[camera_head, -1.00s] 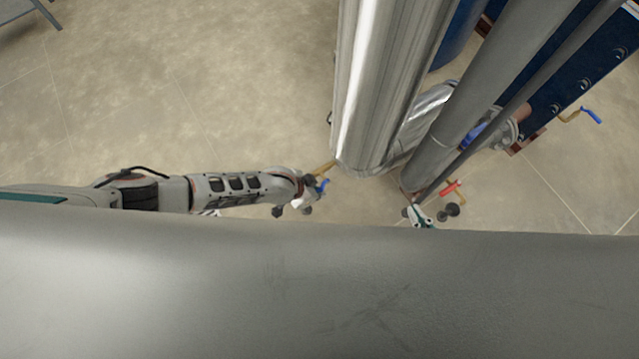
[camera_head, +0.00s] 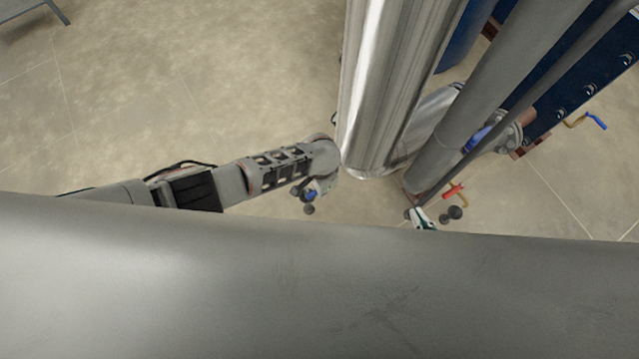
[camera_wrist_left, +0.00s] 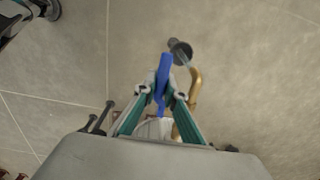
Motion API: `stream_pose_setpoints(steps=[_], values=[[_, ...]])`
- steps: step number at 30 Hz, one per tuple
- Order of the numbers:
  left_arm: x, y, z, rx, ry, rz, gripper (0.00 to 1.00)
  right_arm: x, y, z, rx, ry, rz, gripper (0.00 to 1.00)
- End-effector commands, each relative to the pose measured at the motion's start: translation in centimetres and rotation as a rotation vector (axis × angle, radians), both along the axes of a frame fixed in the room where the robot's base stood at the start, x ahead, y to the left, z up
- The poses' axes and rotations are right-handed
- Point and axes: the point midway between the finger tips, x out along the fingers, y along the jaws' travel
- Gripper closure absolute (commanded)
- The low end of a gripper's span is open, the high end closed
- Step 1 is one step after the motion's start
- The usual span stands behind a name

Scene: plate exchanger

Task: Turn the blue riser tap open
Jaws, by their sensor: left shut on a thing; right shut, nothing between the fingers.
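The blue riser tap has a blue lever (camera_head: 310,194) on a bent brass stem (camera_wrist_left: 195,88). In the left wrist view the blue lever (camera_wrist_left: 164,72) stands between the fingertips of my left gripper (camera_wrist_left: 163,93), which is shut on it. In the head view my left wrist covers most of that gripper and the brass stem. My right gripper (camera_head: 420,217) is shut and empty, just below and left of a red-handled tap (camera_head: 454,190); its lower part is hidden by the grey surface in front.
A large shiny pipe (camera_head: 392,90) rises just right of my left wrist. Grey pipes (camera_head: 500,75) and a blue exchanger frame (camera_head: 570,85) fill the upper right, with another blue-handled tap (camera_head: 596,120).

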Motion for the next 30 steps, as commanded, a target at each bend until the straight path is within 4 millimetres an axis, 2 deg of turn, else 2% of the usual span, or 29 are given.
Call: stream_pose_setpoints(steps=[10, 12, 13, 24, 30], values=[[-0.1, -0.1, -0.1, 0.0, 0.002, 0.0, 1.0, 0.0, 0.0, 0.0, 0.0, 0.001, 0.0, 1.0], [-0.1, -0.1, -0.1, 0.0, 0.002, 0.0, 0.77, 0.0, 0.0, 0.0, 0.0, 0.0, 0.0, 1.0], [-0.1, -0.1, -0.1, 0.0, 0.002, 0.0, 0.72, 0.0, 0.0, 0.0, 0.0, 0.0, 0.0, 1.0], [0.0, 0.0, 0.0, 0.0, 0.001, 0.0, 0.72, 0.3, 0.0, 0.1, 0.001, -0.005, -0.004, 1.0], [-0.1, -0.2, 1.0, -0.002, 0.003, -0.001, 0.72, 0.2, 0.0, 0.1, 0.001, -0.003, -0.002, 1.0]])
